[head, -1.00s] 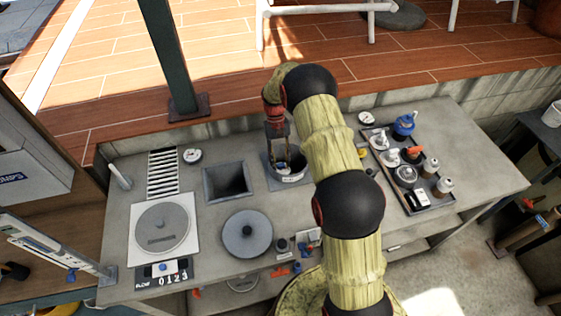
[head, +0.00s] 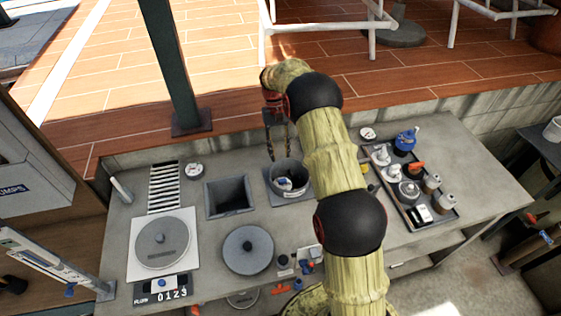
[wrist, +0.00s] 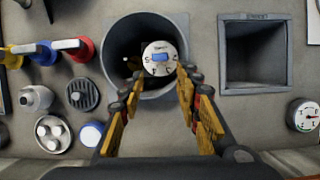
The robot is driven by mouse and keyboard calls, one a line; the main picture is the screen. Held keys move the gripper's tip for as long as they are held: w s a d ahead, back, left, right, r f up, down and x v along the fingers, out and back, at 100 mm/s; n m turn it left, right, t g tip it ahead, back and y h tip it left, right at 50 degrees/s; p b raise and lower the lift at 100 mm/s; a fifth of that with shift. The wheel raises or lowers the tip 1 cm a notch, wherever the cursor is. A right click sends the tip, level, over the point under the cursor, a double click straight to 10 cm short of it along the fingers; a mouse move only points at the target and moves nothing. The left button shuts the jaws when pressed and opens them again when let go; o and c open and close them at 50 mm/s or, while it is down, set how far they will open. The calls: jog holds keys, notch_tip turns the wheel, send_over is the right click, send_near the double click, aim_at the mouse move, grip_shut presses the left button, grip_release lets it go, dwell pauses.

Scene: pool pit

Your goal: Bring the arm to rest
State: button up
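My arm reaches over the counter (head: 340,150), and my gripper (head: 279,150) hangs above a round grey pot (head: 292,192). In the wrist view my gripper (wrist: 156,95) has its two yellow-padded fingers spread apart with nothing between them. Beyond the fingertips is the pot (wrist: 182,88), its mouth facing the camera. A white round piece with a dial face and a blue window (wrist: 159,60) lies inside the pot, apart from the fingers. It also shows in the head view (head: 285,185).
A square open bin (head: 229,196) and a slotted grate (head: 164,188) are left of the pot. A round lid (head: 248,250) lies in front. A tray (head: 408,216) with several fittings and a blue-topped item (head: 405,140) is at right. A green post (head: 168,70) stands behind.

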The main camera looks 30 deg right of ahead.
jog(key=shift+w+r, duration=0.2)
jog(key=shift+r, duration=0.2)
jog(key=s+f, duration=0.3)
jog(key=s+a+r+t+b, duration=0.2)
jog(key=s+a+r+t, duration=0.1)
jog(key=s+r, duration=0.4)
jog(key=s+a+r+n+t+b, duration=0.1)
jog(key=s+a+r+t+b, duration=0.2)
jog(key=s, duration=1.1)
jog(key=s+a+r+n+t+h+b, duration=0.1)
jog(key=s+a+r+t+b, duration=0.1)
jog(key=s+a+r+t, duration=0.2)
jog(key=s+a+r, duration=0.3)
jog(key=s+r, duration=0.4)
jog(key=shift+s+b, duration=0.2)
jog(key=shift+b, duration=0.15)
jog(key=shift+a, duration=0.1)
